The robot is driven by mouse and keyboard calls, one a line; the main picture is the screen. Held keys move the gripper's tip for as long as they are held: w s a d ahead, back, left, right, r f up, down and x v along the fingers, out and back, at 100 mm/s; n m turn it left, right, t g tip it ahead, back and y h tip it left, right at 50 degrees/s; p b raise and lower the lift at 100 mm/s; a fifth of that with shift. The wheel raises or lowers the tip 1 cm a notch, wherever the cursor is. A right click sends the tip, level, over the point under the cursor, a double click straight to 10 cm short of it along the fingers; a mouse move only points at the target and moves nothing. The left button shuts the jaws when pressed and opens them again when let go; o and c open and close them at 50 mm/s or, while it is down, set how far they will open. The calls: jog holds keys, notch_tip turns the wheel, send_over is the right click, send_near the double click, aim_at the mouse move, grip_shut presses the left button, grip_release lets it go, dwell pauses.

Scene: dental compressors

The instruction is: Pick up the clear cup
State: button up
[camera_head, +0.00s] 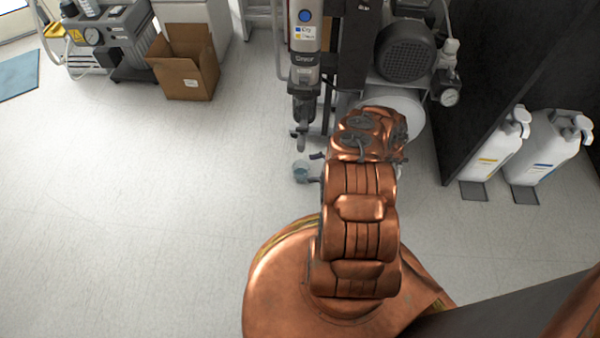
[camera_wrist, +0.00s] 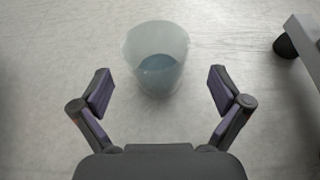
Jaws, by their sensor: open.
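The clear cup (camera_wrist: 155,58) stands on the floor in the wrist view, just beyond my fingertips and roughly midway between them. It is translucent and its lower part looks bluish. My gripper (camera_wrist: 160,92) is open and empty, with one finger to each side of the cup's near end and apart from it. In the head view the cup (camera_head: 301,171) is small, on the floor below the compressor unit. My gripper (camera_head: 317,168) shows there only in part beside the cup; the copper arm hides the rest.
A compressor unit with a dark motor (camera_head: 404,50) stands right behind the cup. A caster (camera_wrist: 286,46) and metal frame are at the wrist view's upper right. White jugs (camera_head: 494,150) stand at right, a cardboard box (camera_head: 186,75) at upper left. The floor at left is clear.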

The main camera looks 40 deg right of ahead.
aim_at(301, 171)
jog(key=x, duration=0.4)
jog(key=shift+a+f+b, duration=0.15)
jog(key=shift+a+b, duration=0.1)
jog(key=shift+b, duration=0.15)
jog(key=shift+c, duration=0.2)
jog(key=c, duration=1.3)
